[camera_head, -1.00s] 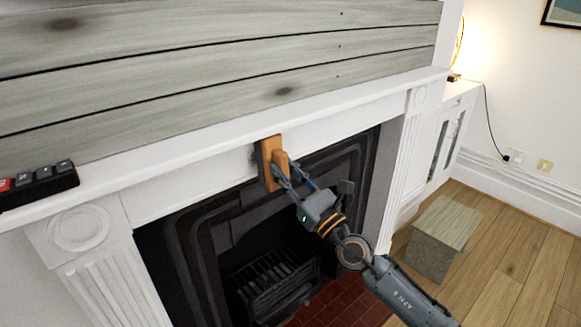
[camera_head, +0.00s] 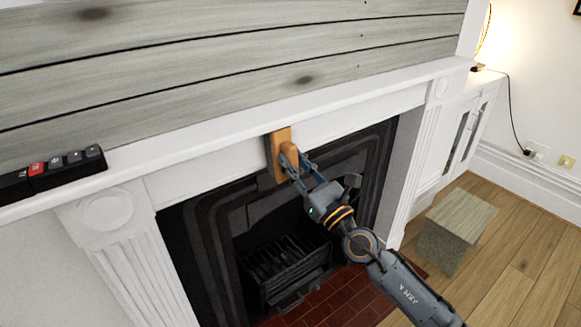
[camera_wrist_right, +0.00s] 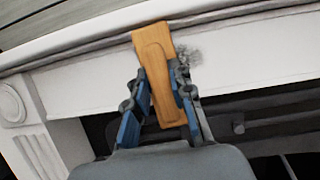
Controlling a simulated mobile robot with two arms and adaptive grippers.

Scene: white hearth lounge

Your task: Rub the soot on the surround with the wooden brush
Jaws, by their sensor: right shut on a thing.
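The wooden brush (camera_head: 279,153) is an orange-brown block with a raised grip, held upright against the white surround (camera_head: 213,172) just under the mantel shelf. My right gripper (camera_head: 293,168) is shut on the brush's grip. The right wrist view shows the brush (camera_wrist_right: 157,75) between the blue-grey fingers (camera_wrist_right: 160,98), its face towards the surround. A grey smudge of soot (camera_wrist_right: 186,62) shows on the surround just right of the brush in that view; the brush may hide part of it. My left gripper is not in view.
The mantel shelf (camera_head: 245,126) juts out above the brush. A dark object with grey and red keys (camera_head: 50,172) lies on its left end. Below is the black fireplace with a grate (camera_head: 285,268). A wooden block (camera_head: 452,229) stands on the floor at right.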

